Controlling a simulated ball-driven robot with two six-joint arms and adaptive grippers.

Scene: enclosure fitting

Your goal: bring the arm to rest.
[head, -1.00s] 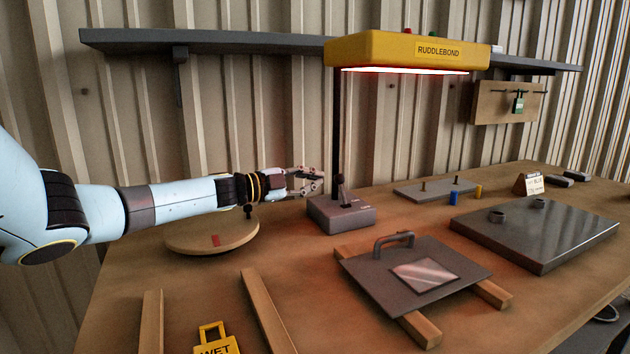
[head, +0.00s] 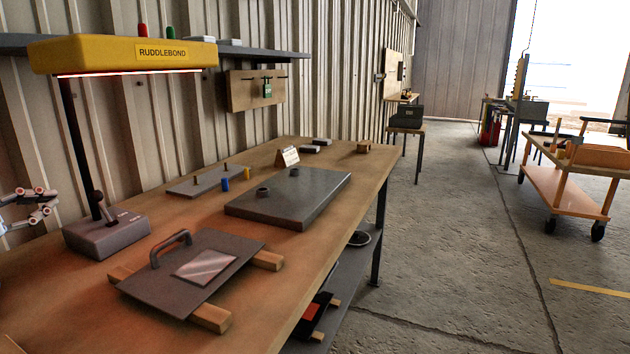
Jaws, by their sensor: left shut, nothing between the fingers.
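My left gripper (head: 40,207) shows at the left edge of the head view, shut and empty. It is in the air just left of the grey lamp base (head: 105,235), apart from everything on the bench as far as I can tell. The rest of my left arm is cut off by the picture's edge. My right gripper is out of view.
The wooden bench (head: 345,195) holds a handled plate (head: 222,252) on wooden bars, a dark flat panel (head: 315,190) and a grey strip with pegs (head: 200,184). A yellow lamp (head: 110,54) hangs above. Concrete floor is open to the right, with a wooden cart (head: 565,190).

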